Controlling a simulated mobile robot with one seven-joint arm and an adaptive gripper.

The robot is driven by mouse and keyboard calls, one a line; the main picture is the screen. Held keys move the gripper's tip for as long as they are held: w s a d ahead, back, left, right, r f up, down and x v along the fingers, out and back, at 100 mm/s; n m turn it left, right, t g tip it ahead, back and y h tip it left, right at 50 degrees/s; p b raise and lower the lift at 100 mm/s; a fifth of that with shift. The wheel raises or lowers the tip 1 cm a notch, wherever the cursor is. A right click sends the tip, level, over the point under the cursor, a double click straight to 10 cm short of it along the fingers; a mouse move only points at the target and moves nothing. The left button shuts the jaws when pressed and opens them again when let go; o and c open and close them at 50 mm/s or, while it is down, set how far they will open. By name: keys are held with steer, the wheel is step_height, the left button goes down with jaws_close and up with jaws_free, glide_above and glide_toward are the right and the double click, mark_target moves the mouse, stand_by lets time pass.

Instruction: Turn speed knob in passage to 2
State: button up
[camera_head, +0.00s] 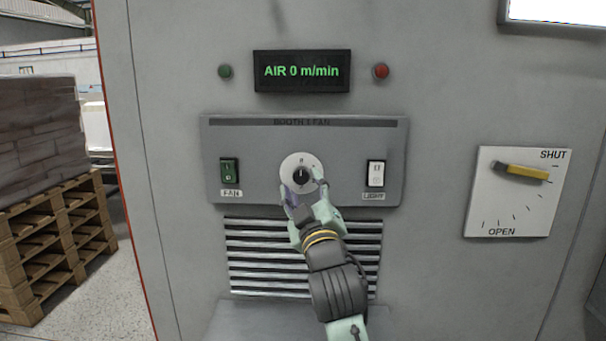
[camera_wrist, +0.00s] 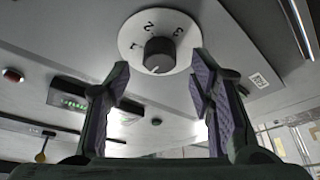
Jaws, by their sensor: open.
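The speed knob (camera_head: 301,176) is a small black knob on a round white dial in the middle of the grey booth fan panel (camera_head: 262,150). In the wrist view the knob (camera_wrist: 159,54) is ahead of my gripper, and the dial shows 1, 2 and 3. I cannot clearly tell which mark its pointer is at. My gripper (camera_head: 304,188) is open just in front of the dial, reaching up from below. In the wrist view its two purple-padded fingers (camera_wrist: 160,72) stand on either side of the knob, apart from it, with nothing between them. The display (camera_head: 302,71) reads AIR 0 m/min.
A green fan switch (camera_head: 230,172) is left of the dial and a white light switch (camera_head: 376,175) is right. A vent grille (camera_head: 255,258) is below. A yellow lever (camera_head: 521,172) sits near SHUT on a white plate. Wooden pallets (camera_head: 62,240) stand far left.

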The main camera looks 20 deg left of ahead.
mark_target(301, 176)
steer(key=shift+x, duration=1.1)
steer(key=c, duration=1.2)
steer(key=shift+o, duration=0.2)
